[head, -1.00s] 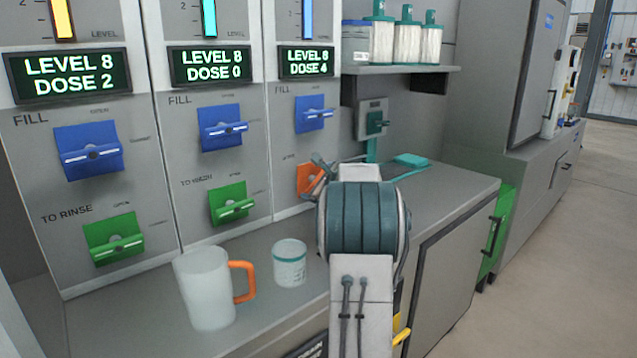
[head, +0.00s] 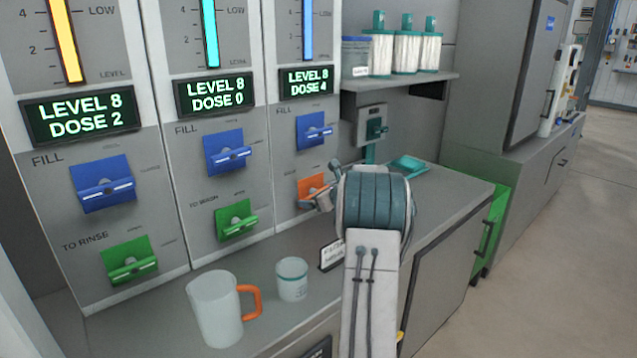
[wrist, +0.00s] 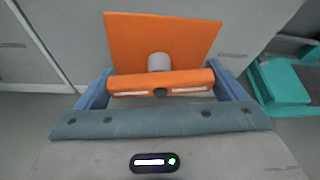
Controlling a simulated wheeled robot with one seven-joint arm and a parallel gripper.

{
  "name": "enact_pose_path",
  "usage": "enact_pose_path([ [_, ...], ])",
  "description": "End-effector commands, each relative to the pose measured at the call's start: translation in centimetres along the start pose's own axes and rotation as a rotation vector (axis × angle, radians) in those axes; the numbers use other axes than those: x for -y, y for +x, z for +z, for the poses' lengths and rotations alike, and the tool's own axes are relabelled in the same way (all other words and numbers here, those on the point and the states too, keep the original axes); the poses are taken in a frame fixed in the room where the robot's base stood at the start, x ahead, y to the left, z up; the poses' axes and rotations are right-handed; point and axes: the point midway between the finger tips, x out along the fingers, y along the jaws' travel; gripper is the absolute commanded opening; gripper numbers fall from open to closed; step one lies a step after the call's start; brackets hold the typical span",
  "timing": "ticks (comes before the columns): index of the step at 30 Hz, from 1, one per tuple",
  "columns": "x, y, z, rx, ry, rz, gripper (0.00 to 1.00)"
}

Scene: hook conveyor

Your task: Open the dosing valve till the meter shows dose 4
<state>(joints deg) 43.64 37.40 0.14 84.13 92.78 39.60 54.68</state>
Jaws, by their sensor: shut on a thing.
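The orange valve (head: 310,188) is low on the third panel. In the wrist view, its orange handle bar (wrist: 160,82) lies between my two fingers, with the orange plate (wrist: 163,38) behind it. My gripper (wrist: 162,88) is shut on this handle. In the head view, my gripper (head: 322,198) is at the orange valve and my arm covers part of the area beside it. The third panel's meter (head: 306,80) reads LEVEL 8, DOSE 4. The middle meter (head: 214,94) reads DOSE 0 and the left meter (head: 82,117) reads DOSE 2.
Blue fill valves (head: 103,183) and green valves (head: 131,260) stick out from the panels. A white mug (head: 216,308) with an orange handle and a small cup (head: 292,278) stand on the counter (head: 262,262). A small sign (head: 331,256) stands near my arm.

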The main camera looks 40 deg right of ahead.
Motion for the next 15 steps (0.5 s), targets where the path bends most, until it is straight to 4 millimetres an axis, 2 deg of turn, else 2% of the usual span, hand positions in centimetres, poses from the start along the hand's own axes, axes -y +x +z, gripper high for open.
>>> enact_pose_path([
  [6,0.11,-0.14,0.23,-0.001,0.094,0.039,0.68],
  [15,0.05,-0.03,0.00,0.000,0.143,0.060,0.68],
])
